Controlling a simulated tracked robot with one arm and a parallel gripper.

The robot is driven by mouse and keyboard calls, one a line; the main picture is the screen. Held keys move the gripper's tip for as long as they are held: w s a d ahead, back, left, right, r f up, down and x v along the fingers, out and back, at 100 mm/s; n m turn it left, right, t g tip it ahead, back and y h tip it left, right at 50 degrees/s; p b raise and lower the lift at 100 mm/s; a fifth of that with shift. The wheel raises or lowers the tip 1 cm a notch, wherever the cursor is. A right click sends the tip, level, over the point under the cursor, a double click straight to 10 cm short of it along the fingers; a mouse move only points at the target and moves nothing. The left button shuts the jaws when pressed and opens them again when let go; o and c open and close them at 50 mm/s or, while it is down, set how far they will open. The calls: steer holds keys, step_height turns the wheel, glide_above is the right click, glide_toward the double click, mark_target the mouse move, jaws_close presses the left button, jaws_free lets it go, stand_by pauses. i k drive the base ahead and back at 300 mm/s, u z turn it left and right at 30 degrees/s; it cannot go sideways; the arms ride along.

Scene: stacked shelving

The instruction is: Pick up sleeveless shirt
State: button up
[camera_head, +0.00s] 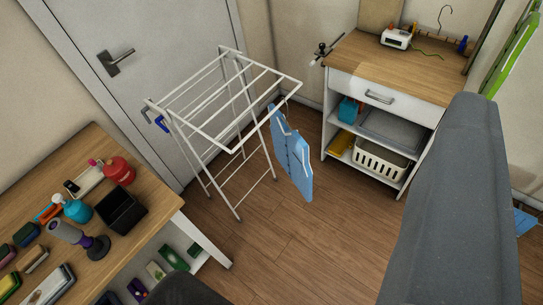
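A light blue sleeveless shirt (291,155) hangs on a hanger from the right end of a white drying rack (215,118). It hangs above the wooden floor, slightly tilted in the picture. Its front faces roughly toward me, with small dark marks down the middle. I cannot see my gripper's fingers in this view. A dark rounded shape shows at the bottom edge, and I cannot tell what it is.
A grey ironing board (455,200) fills the right foreground. A wooden table (140,190) with several bottles and boxes stands at left. A white cabinet (372,88) with a basket (375,160) stands behind. The floor (290,240) between them is clear.

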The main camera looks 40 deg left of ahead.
mark_target(291, 151)
steer(key=u, duration=0.85)
steer(key=i, duration=1.05)
steer(key=z, duration=1.55)
steer(key=k, duration=1.3)
steer(key=u, duration=0.95)
